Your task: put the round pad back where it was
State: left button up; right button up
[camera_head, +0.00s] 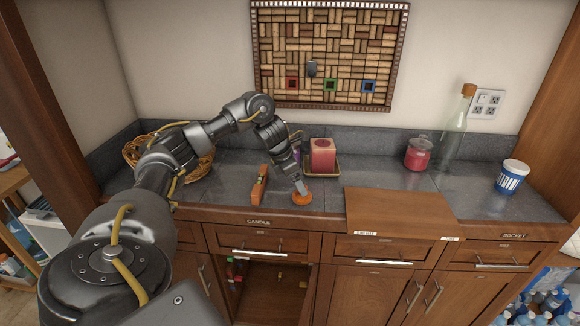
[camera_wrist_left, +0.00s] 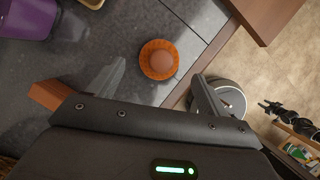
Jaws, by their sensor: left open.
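A small round orange piece with a fluted rim (camera_head: 301,198), which may be the round pad, lies on the grey counter near its front edge. In the left wrist view it (camera_wrist_left: 146,67) has a brown round centre. My left gripper (camera_head: 300,189) points down at it from above. In the left wrist view the gripper (camera_wrist_left: 160,70) is open, with one finger on either side of the orange piece. I cannot tell whether the fingers touch it. My right gripper is not in view.
A wooden block (camera_head: 259,188) stands left of the gripper. A red candle (camera_head: 322,156) on a tray and a purple container (camera_wrist_left: 25,18) are behind. A wooden board (camera_head: 400,210) lies right. A jar (camera_head: 418,154), bottle (camera_head: 454,130) and cup (camera_head: 512,177) stand farther right.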

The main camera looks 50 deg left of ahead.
pick_arm(q)
jog(key=p+v, duration=0.1)
jog(key=v, duration=0.5)
jog(key=shift+r, duration=0.35)
jog(key=shift+s, duration=0.2)
